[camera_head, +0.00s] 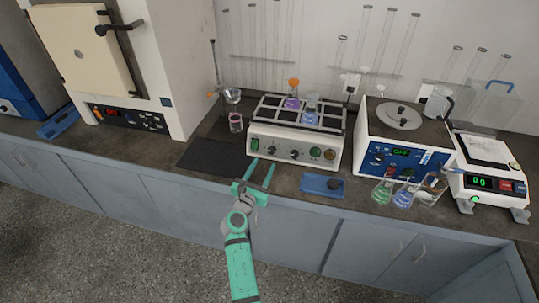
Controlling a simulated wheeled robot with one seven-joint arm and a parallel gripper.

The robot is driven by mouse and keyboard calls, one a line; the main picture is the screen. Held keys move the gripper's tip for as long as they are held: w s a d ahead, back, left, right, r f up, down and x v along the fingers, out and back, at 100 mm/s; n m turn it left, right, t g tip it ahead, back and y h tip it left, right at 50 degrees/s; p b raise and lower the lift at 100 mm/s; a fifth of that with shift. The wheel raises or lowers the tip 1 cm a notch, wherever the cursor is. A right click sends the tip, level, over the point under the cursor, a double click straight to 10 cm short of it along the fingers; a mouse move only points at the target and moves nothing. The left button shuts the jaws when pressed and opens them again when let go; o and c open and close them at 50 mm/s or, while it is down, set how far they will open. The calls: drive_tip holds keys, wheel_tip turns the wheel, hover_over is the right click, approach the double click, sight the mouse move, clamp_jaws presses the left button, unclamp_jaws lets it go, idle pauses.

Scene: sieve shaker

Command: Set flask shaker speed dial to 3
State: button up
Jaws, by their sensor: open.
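The flask shaker (322,144) is a white box on the counter with a dark gridded top. An orange-capped flask with purple contents (292,97) and a flask with blue contents (311,110) stand in the grid. Its front panel has a green switch (255,145), dark knobs (272,150) and (294,154), and green and orange round parts at the right. Which knob is the speed dial, and its setting, are too small to read. My gripper (263,164) is open and empty, its two green fingers pointing at the left part of the panel. Contact cannot be told.
A blue tray (312,185) with a dark item lies right of my gripper. A dark mat (208,158) lies left of the shaker. At the right are a blue-fronted device (375,146), flasks (381,193) and a balance (507,176). A furnace (165,60) stands at the left.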

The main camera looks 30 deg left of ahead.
sight(271, 151)
drive_tip(key=w, duration=0.5)
drive_tip(key=w+a, duration=0.1)
drive_tip(key=w, duration=0.1)
drive_tip(key=shift+w, duration=0.3)
drive_tip(key=c, duration=1)
